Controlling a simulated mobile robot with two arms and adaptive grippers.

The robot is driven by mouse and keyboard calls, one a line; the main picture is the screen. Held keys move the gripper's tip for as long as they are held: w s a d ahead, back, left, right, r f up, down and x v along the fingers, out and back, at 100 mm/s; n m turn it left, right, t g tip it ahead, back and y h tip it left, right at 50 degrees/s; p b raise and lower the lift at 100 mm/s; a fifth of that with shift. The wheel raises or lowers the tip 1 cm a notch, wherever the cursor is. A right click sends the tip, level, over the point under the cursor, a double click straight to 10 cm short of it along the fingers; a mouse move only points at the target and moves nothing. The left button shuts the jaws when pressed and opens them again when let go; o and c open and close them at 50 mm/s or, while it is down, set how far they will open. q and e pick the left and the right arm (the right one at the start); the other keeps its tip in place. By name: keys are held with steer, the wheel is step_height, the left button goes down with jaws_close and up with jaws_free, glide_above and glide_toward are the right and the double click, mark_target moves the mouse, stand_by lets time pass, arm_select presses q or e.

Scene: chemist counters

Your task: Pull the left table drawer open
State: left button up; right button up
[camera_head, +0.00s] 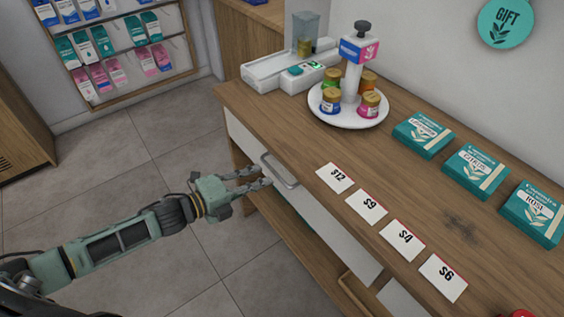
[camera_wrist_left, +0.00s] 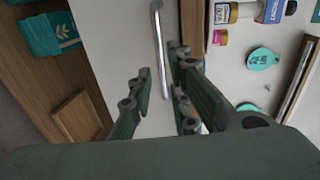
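The left drawer has a plain white front (camera_head: 325,228) beneath the wooden tabletop and appears shut. Its silver bar handle (camera_head: 281,172) is on that front. My left gripper (camera_head: 263,177) is in front of the handle, with its fingers pointing at it. In the left wrist view, the handle (camera_wrist_left: 158,45) runs up the picture against the pale drawer front (camera_wrist_left: 118,45). The fingers of my left gripper (camera_wrist_left: 161,62) are apart, with the handle's lower end between them in the picture. I cannot tell whether they touch it. My right gripper is not in view.
The wooden tabletop (camera_head: 300,135) bears price cards (camera_head: 368,206), a round white stand (camera_head: 346,117) with small jars, teal boxes (camera_head: 423,135) and a white scale (camera_head: 288,72). A wall rack (camera_head: 105,40) stands at the back left. The tiled floor (camera_head: 130,150) beside the table is clear.

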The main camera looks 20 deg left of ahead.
mark_target(276, 173)
arm_select(q)
steer(key=x, duration=0.3)
steer(key=shift+w+d+r, duration=0.1)
steer(key=shift+d+r, duration=0.05)
steer(key=shift+d, duration=0.25)
steer(key=x, duration=0.2)
steer(key=shift+w+d+f+p, duration=0.15)
steer(key=shift+w+f+p, duration=0.05)
steer(key=shift+w+p, duration=0.15)
jaws_close()
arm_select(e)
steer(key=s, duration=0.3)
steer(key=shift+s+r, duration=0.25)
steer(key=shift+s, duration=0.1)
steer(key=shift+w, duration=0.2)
